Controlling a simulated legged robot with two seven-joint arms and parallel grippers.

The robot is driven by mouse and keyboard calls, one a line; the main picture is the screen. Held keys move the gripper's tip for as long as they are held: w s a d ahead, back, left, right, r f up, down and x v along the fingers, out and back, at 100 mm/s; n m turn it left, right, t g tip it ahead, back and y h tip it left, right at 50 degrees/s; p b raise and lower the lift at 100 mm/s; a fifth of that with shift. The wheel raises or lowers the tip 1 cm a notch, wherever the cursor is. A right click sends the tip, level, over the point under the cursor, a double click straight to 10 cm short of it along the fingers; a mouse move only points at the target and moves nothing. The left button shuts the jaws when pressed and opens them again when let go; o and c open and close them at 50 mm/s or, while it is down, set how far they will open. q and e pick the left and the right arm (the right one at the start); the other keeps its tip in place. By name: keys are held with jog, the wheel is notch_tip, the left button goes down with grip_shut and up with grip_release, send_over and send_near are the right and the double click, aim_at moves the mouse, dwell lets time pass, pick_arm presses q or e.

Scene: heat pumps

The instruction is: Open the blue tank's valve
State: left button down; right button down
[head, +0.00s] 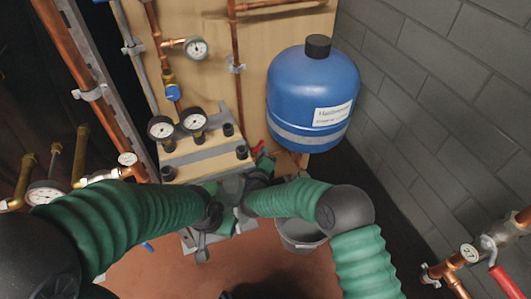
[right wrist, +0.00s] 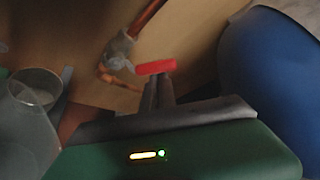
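The blue tank (head: 312,95) with a black cap and a white label hangs by the wooden panel in the head view. It also fills the right edge of the right wrist view (right wrist: 275,70). A red valve handle (right wrist: 155,67) sits on a copper pipe beside the tank; in the head view it is a small red piece (head: 260,148), partly hidden. My right gripper (right wrist: 159,82) has its dark fingers close together with their tips at the red handle. I cannot tell whether they hold it. My left gripper is largely hidden among the arms in the head view.
Pressure gauges (head: 193,120) and a wooden block stand left of the tank. A grey bucket (head: 300,234) is on the floor below. Another red-handled valve (head: 508,282) is at the lower right. A grey block wall (head: 440,110) bounds the right side.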

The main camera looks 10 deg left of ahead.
aim_at(254, 152)
jog(key=shift+s+a+r+n+t+h, duration=0.15)
jog(key=shift+s+a+r+n+t, duration=0.15)
jog(key=shift+n, duration=0.2)
jog(key=shift+s+a+r+n+t+h, duration=0.1)
jog(key=shift+a+r+n+t+h, duration=0.05)
jog(key=shift+a+n+t, duration=0.3)
pick_arm(q)
jog(key=shift+s+a+r+p, duration=0.25)
jog(key=shift+a+r+p, duration=0.05)
jog(key=shift+a+r, duration=0.05)
pick_arm(e)
jog(key=shift+s+a+r, duration=0.25)
jog(key=shift+s+a, duration=0.1)
jog(key=shift+a, duration=0.2)
